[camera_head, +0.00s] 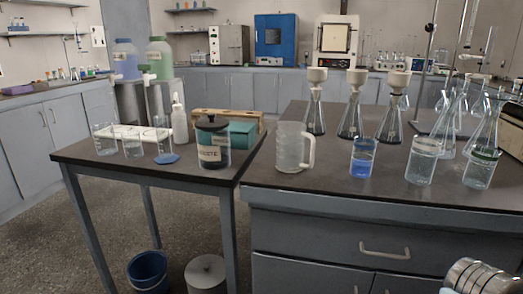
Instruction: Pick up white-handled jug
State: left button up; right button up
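The white-handled jug (291,148) is a clear, frosted-looking jug standing upright near the left front corner of the grey bench. Its white handle (310,149) points to the right. No gripper is near it or touching it. A ribbed metal part in the bottom right corner looks like part of my arm, and no gripper fingers show on it. My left gripper is not in view.
A dark waste jar (213,155) stands left of the jug on the side table (128,177). A beaker of blue liquid (362,158) and two clear beakers (422,160) (481,167) stand to the right. Funnel-topped flasks (351,115) stand behind. The bench front strip is clear.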

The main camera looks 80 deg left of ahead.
aim_at(291, 136)
jog(key=u, duration=2.7)
